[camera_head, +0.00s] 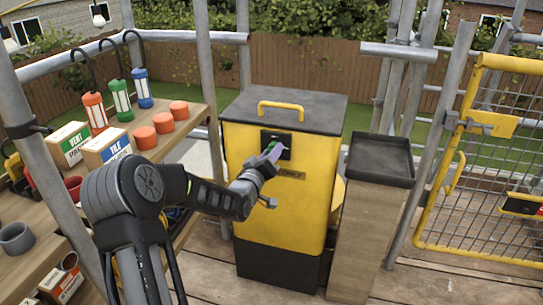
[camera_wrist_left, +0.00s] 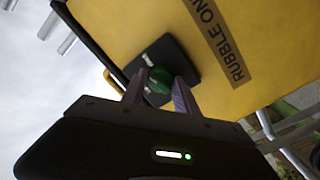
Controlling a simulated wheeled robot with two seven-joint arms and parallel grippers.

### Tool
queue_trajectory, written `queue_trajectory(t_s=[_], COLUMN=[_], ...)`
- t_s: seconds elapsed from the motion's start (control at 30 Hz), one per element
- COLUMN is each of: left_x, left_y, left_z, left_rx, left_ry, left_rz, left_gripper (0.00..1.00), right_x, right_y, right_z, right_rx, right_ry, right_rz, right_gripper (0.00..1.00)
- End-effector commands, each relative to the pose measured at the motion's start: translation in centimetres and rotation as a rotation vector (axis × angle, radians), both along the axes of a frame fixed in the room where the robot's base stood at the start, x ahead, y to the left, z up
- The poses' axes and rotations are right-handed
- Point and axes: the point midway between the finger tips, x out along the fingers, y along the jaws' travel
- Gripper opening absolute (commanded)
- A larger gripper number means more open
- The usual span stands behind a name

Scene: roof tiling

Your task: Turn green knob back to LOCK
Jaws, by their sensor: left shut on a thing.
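The green knob (camera_wrist_left: 159,82) sits on a black plate (camera_wrist_left: 172,58) on the front of a yellow bin. My left gripper (camera_wrist_left: 158,92) is shut on the knob, with one finger on each side of it. In the head view the same gripper (camera_head: 270,153) reaches the plate near the top of the bin's front, and the knob shows only as a small green patch. The yellow bin (camera_head: 300,212) has a dark lid (camera_head: 315,108) with a yellow handle. I cannot read any LOCK marking on the plate. My right gripper is not in view.
A wooden stand with a black tray (camera_head: 381,160) is right of the bin. A yellow mesh gate (camera_head: 490,160) is at the right. Shelves at the left hold lanterns (camera_head: 120,98), orange cups (camera_head: 163,122) and boxes (camera_head: 106,146). Scaffold poles surround the deck.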

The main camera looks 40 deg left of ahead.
Motion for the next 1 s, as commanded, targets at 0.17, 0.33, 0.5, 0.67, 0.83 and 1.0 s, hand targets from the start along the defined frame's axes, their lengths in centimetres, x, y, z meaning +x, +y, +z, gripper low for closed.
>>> queue_trajectory(t_s=[0.17,0.33,0.5,0.67,0.83,1.0], left_x=[-0.1,-0.1,-0.1,-0.1,-0.1,-0.1], left_y=[0.3,0.2,0.2,0.2,0.2,0.1], left_z=[-0.4,-0.4,-0.5,-0.5,-0.6,-0.6], left_rx=[-0.141,-0.293,-0.448,-0.590,-0.742,-0.897], left_ry=[-0.049,-0.101,-0.155,-0.204,-0.257,-0.310], left_rz=[0.005,0.005,0.006,0.005,0.006,0.008], left_gripper=[0.00,0.00,0.00,0.00,0.00,0.00], right_x=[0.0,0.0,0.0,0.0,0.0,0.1], right_y=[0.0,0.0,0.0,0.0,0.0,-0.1], right_z=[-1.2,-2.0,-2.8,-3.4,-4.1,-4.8], right_rx=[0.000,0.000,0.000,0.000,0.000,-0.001], right_ry=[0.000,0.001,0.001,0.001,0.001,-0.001], right_rz=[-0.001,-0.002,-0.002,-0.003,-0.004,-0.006], right_gripper=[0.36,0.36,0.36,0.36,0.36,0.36])
